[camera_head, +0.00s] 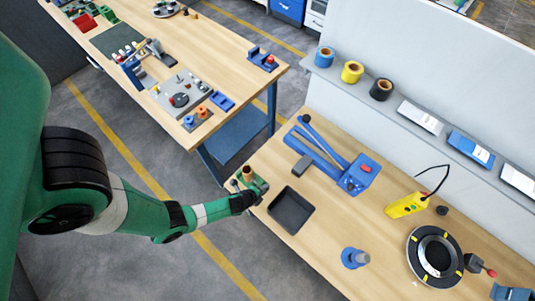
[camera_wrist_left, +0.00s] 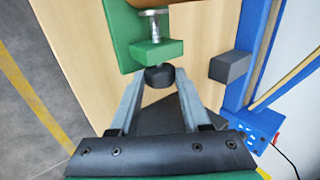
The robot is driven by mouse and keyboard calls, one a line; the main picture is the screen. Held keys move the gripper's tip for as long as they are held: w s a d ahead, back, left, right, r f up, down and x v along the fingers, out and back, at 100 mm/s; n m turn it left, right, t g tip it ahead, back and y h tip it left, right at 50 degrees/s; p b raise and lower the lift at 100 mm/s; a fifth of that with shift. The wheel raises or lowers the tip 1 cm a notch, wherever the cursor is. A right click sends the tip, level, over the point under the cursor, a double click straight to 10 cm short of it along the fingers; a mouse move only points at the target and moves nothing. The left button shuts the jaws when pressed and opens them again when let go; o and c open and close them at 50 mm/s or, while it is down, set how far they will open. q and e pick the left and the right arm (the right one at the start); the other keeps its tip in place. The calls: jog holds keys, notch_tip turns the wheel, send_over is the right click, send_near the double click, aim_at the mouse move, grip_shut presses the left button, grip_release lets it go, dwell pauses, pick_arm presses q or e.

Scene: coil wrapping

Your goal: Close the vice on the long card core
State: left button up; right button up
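The green vice (camera_head: 262,186) stands at the left edge of the near bench. The brown card core (camera_head: 247,174) stands upright in it. In the left wrist view the green vice (camera_wrist_left: 150,52) shows its metal screw and a black knob (camera_wrist_left: 159,77); only the lower edge of the brown core (camera_wrist_left: 165,3) shows at the top. My left gripper (camera_head: 250,198) is at the knob's side of the vice. Its two fingers (camera_wrist_left: 160,82) lie on either side of the knob, very close to it; whether they press on it I cannot tell. My right gripper is out of view.
A dark tray (camera_head: 291,211) lies right beside the vice. A blue lever tool (camera_head: 330,160) is behind it, and a blue-based post (camera_head: 354,258) is to the front right. A yellow device (camera_head: 406,206) and a black ring (camera_head: 435,257) are farther right.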

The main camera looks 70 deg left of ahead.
pick_arm(q)
jog(key=shift+c, duration=1.4)
jog(key=p, duration=0.2)
jog(key=r+g+p, duration=0.1)
jog(key=shift+w+a+h+p, duration=0.2)
jog(key=shift+w+h+p, duration=0.1)
jog(key=shift+h+p, duration=0.1)
jog(key=shift+g+p, duration=0.35)
jog(key=shift+g, duration=0.15)
jog(key=shift+w+f+g+h, duration=0.1)
jog(key=shift+f+g+h, duration=0.2)
jog(key=shift+h, duration=0.2)
jog(key=shift+g, duration=0.3)
